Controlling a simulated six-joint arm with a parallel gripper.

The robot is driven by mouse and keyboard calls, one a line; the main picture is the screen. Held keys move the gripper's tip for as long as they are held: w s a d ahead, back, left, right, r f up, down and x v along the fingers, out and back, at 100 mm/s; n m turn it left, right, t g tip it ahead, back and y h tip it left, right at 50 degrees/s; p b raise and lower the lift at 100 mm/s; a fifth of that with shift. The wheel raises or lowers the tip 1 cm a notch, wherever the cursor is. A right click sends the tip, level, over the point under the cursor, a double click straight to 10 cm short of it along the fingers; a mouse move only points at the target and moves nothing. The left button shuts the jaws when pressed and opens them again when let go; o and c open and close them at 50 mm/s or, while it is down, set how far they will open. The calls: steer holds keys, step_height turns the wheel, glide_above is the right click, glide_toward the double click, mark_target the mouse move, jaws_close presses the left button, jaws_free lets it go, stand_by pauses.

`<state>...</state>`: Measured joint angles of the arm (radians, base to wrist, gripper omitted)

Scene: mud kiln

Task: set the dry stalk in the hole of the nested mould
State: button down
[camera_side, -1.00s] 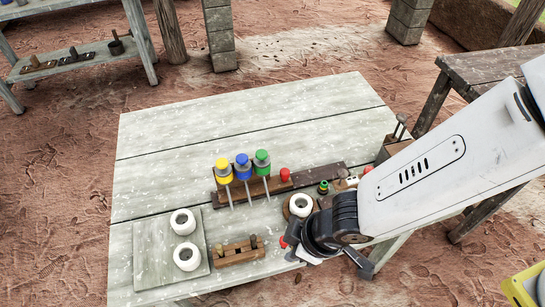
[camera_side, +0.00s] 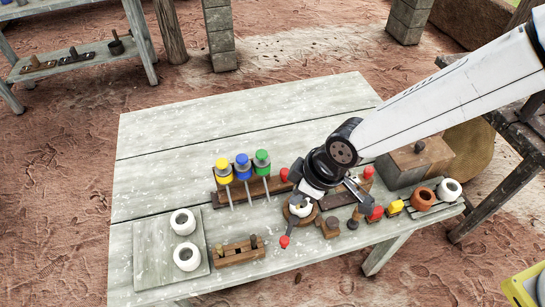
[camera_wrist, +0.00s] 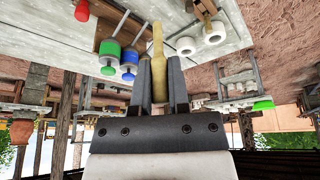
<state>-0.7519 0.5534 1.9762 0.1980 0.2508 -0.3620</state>
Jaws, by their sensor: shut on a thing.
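My gripper (camera_wrist: 159,62) is shut on a pale tan stalk (camera_wrist: 157,40), seen in the wrist view sticking out past the fingertips. In the side view my gripper (camera_side: 297,198) is over the right half of the table, low and tilted to the left. Just below it is what appears to be the nested mould (camera_side: 306,211), a pale ring on a round brown base. My gripper covers part of it, so its hole and the stalk's lower end cannot be made out there. I cannot tell whether stalk and mould touch.
A rack with yellow (camera_side: 223,165), blue (camera_side: 242,161) and green (camera_side: 262,157) topped tools stands left of my gripper. Two white rings (camera_side: 183,222) lie on a grey board (camera_side: 150,245). A wooden block with pegs (camera_side: 238,254) sits in front. The table's back is clear.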

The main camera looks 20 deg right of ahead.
steer(key=w+d, duration=0.5)
steer(key=w, duration=0.4)
step_height(320, 180, down, 8)
steer(key=shift+s+r+y, duration=0.15)
steer(key=shift+s+y, duration=0.15)
steer(key=shift+f, duration=0.2)
steer(key=shift+f, duration=2.2)
steer(key=shift+f, duration=2.05)
stand_by(2.0)
